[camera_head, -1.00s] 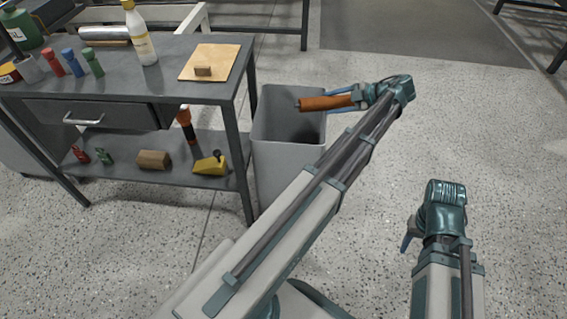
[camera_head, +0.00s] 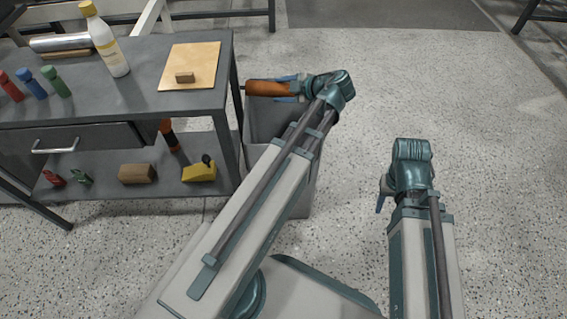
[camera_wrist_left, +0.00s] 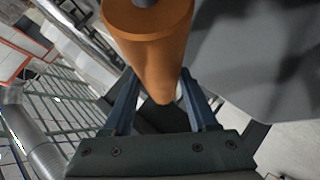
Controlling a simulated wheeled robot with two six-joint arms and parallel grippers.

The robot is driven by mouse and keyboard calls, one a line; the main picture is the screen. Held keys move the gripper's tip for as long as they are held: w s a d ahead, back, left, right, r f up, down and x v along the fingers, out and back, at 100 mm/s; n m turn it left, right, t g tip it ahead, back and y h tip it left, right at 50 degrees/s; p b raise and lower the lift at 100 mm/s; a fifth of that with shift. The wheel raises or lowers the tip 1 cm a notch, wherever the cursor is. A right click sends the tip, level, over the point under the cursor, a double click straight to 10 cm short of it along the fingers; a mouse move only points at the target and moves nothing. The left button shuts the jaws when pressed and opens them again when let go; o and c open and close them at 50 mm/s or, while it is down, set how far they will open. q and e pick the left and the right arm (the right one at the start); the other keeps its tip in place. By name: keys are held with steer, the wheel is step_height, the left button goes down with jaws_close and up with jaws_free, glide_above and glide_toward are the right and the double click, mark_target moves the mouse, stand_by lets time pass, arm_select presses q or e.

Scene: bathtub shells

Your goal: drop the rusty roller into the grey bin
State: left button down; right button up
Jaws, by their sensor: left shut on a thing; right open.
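The rusty roller (camera_head: 266,88) is an orange-brown cylinder with a dark end pin. My left gripper (camera_head: 287,87) is shut on it and holds it sideways above the far part of the grey bin's opening. In the left wrist view the roller (camera_wrist_left: 152,50) sits between the two blue fingers of the left gripper (camera_wrist_left: 157,100). The grey bin (camera_head: 302,200) stands on the floor right of the workbench; my left arm hides part of its opening and front. My right gripper (camera_head: 381,197) is open and empty, low over the floor at the right, mostly hidden behind its wrist.
The workbench (camera_head: 130,98) is close to the bin's left side. It holds a white bottle (camera_head: 106,42), a tan board with a small block (camera_head: 192,64) and coloured bottles. A yellow tool (camera_head: 199,172) and a brown block (camera_head: 137,173) lie on its shelf. Floor at the right is clear.

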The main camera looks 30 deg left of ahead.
arm_select(q)
step_height(320, 180, down, 5)
steer(key=b, duration=0.4)
steer(key=shift+r, duration=0.15)
steer(key=shift+c, duration=0.5)
jaws_free()
steer(key=shift+d+r, duration=0.1)
